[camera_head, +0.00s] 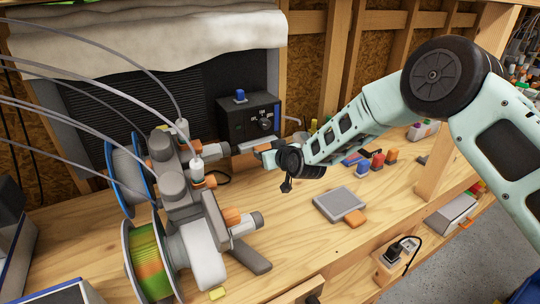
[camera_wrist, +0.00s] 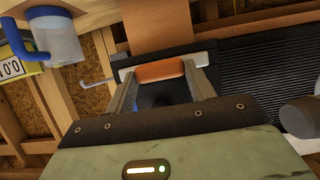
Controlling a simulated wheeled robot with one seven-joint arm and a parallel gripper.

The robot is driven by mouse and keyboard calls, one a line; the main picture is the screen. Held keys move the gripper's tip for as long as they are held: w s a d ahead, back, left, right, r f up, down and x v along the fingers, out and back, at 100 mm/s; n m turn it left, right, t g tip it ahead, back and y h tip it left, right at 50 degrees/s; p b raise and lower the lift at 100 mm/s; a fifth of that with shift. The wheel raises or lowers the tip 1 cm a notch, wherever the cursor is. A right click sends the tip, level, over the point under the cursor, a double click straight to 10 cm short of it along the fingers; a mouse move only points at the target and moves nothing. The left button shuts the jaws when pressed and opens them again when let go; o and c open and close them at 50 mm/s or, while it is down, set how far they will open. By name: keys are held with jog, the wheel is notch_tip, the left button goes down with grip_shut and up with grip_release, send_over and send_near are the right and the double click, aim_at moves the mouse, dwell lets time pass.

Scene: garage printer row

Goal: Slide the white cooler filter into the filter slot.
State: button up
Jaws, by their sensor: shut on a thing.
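My gripper (camera_head: 268,150) is shut on the orange tab of the white cooler filter (camera_wrist: 126,74). In the wrist view the tab sits between my two fingertips (camera_wrist: 160,74), with the filter's white edge showing on both sides. In the head view the filter (camera_head: 246,147) is a thin, pale strip at the lower front of a black box (camera_head: 233,121) with a knob and a blue piece on top. The filter slot is not clearly visible. I cannot tell whether the filter's far edge is inside it.
A grey filter-like panel (camera_head: 339,203) with an orange tab lies on the wooden bench (camera_head: 300,250). Spools and grey-orange machinery (camera_head: 185,205) stand at the left. Several small coloured blocks (camera_head: 377,158) lie to the right. The bench front is mostly clear.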

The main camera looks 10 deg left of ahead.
jog(key=shift+w+a+b, duration=0.75)
jog(key=shift+w+b, duration=0.1)
jog(key=shift+w, duration=0.25)
jog(key=shift+w, duration=0.1)
jog(key=o, duration=1.5)
jog(key=shift+o, duration=0.2)
jog(key=b+v, duration=0.4)
jog(key=v, duration=1.3)
jog(key=shift+d, duration=0.15)
